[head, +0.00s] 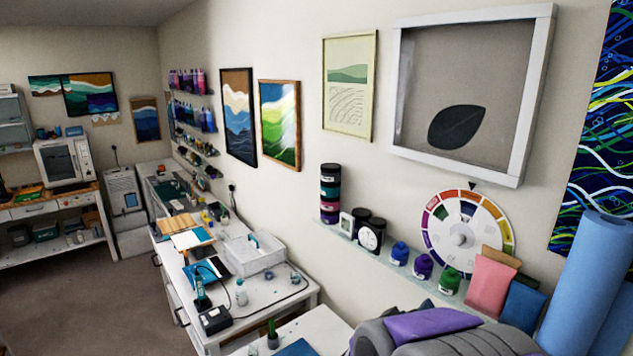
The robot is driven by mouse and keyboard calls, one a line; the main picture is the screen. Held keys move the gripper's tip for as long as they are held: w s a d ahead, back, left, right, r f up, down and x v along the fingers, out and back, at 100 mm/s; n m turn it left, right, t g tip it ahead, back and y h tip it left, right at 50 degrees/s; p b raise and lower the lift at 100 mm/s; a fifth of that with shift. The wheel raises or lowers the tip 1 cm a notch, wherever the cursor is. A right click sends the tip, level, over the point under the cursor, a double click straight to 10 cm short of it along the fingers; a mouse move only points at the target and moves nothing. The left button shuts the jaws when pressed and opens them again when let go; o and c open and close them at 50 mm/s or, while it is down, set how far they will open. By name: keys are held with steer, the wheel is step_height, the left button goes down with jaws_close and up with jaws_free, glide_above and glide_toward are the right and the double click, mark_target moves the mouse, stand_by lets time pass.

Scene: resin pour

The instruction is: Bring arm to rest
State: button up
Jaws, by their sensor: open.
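Neither my arm nor my gripper shows in the head view, so I cannot see its pose or its jaws. The view takes in a craft room, with a white work table (262,300) along the wall. A clear bin (253,258), a teal-and-black tool (201,293) and a small black box (214,320) are on that table.
A narrow wall shelf (345,236) holds jars and small bottles beside a colour wheel (467,236). A grey and purple padded item (395,335) and blue rolls (583,285) stand at the lower right. Open floor (95,300) lies at the left.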

steer(key=a+f+y+b, duration=0.5)
steer(key=a+f+y, duration=0.2)
steer(key=a, duration=0.1)
steer(key=s+a+f+n+g+y+b, duration=0.1)
steer(key=s+a+f+g+y+b, duration=0.35)
steer(key=s+a+f+b, duration=0.35)
steer(key=s+d+f+m+g+b, duration=0.1)
steer(key=s+d+f+g+b, duration=0.1)
steer(key=s, duration=0.8)
steer(key=s+d+f+m+g+h+b, duration=0.1)
steer(key=s+d+f+g+b, duration=0.2)
steer(key=s, duration=0.7)
steer(key=s+d+f+m+g+h+b, duration=0.1)
steer(key=s+d+f+g+b, duration=0.2)
steer(key=s, duration=0.7)
step_height(320, 180, down, 2)
steer(key=shift+d+f+g, duration=0.1)
steer(key=shift+d+g, duration=0.6)
steer(key=shift+g, duration=0.05)
steer(key=shift+o, duration=0.5)
